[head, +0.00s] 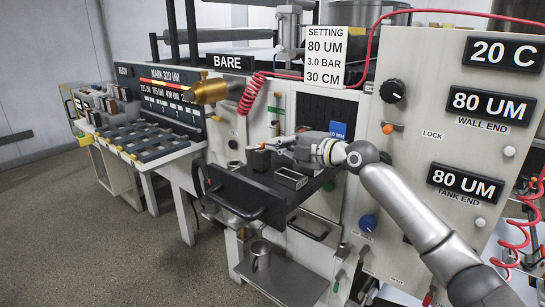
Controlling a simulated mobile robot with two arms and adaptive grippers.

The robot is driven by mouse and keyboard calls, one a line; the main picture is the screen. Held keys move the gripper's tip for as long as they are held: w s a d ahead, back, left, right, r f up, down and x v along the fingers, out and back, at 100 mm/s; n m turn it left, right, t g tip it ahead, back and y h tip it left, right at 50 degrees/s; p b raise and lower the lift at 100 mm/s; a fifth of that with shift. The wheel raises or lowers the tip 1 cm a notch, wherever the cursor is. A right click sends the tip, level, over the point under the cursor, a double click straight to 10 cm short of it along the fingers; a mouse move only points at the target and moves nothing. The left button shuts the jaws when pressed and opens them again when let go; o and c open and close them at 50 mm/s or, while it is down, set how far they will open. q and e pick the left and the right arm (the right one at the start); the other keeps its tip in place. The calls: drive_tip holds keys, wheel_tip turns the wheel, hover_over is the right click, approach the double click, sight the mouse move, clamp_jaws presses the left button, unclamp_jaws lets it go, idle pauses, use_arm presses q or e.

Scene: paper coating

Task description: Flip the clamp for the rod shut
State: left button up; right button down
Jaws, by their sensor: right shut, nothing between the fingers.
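My right gripper (273,147) reaches in from the right over the black bench (235,186) of the coating machine. Its fingers are shut and empty, pointing left. A small dark block (259,161) stands on the bench just below and left of the fingertips. It may be the clamp for the rod, but I cannot tell its flap position. Whether the fingertips touch the block is also unclear. I cannot make out the rod; the gripper and wrist cover part of the bench. My left gripper is not in view.
A dark slotted holder (291,177) sits on the bench below my right wrist. A brass cylinder (210,91) and a red coiled hose (251,94) are above. A metal cup (260,254) stands on the lower shelf. A slatted rack (140,138) is at left; the floor there is clear.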

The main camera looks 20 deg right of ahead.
drive_tip(key=shift+s, duration=0.1)
idle(0.3)
drive_tip(key=v, duration=1.1)
drive_tip(key=shift+s+d, duration=0.2)
drive_tip(key=shift+s, duration=0.15)
